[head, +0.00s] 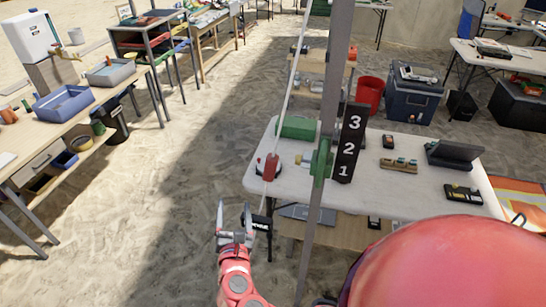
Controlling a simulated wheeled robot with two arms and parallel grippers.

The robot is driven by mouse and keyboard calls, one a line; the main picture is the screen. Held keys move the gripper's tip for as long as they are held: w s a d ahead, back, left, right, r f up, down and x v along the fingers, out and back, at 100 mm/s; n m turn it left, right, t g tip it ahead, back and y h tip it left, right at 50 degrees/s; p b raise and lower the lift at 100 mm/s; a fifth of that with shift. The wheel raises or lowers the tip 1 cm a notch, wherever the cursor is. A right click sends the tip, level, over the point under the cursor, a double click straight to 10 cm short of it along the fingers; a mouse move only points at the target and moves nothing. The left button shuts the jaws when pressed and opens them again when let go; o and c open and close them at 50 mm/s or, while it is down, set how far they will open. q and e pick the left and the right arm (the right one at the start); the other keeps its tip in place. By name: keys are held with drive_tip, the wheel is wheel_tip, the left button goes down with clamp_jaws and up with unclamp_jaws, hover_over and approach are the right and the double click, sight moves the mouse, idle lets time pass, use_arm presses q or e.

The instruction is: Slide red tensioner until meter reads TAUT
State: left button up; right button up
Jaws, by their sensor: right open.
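The red tensioner (271,167) is a small red block on a thin pale line that runs steeply up past the left edge of the white table (375,205). My right gripper (233,210) is open and empty, below and to the left of the tensioner and apart from it. Its two fingers point up in the picture. A black board with white numbers 3, 2, 1 (349,142) stands upright beside a grey pole (328,100) with a green clamp (320,162). No TAUT reading is legible. My left gripper is not in view.
A wooden bench (90,95) with bins stands left. Sandy floor is open between bench and table.

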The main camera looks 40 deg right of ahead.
sight(272, 162)
drive_tip(key=s+d+r+m+g+h, duration=0.2)
drive_tip(key=s+d+r+g+h, duration=0.15)
drive_tip(key=s+d, duration=0.2)
drive_tip(key=shift+t+h, duration=0.35)
drive_tip(key=shift+h, duration=0.1)
drive_tip(key=p+x, duration=0.2)
drive_tip(key=x, duration=0.3)
drive_tip(key=p+x, duration=0.2)
drive_tip(key=x, duration=0.3)
drive_tip(key=p+x, duration=0.2)
drive_tip(key=x, duration=0.3)
drive_tip(key=shift+w+a+r, duration=0.15)
drive_tip(key=shift+w+r, duration=0.15)
drive_tip(key=shift+r, duration=0.1)
drive_tip(key=shift+w+d+p, duration=0.3)
drive_tip(key=shift+w+d, duration=0.05)
drive_tip(key=shift+w, duration=0.1)
drive_tip(key=shift+f, duration=0.1)
clamp_jaws()
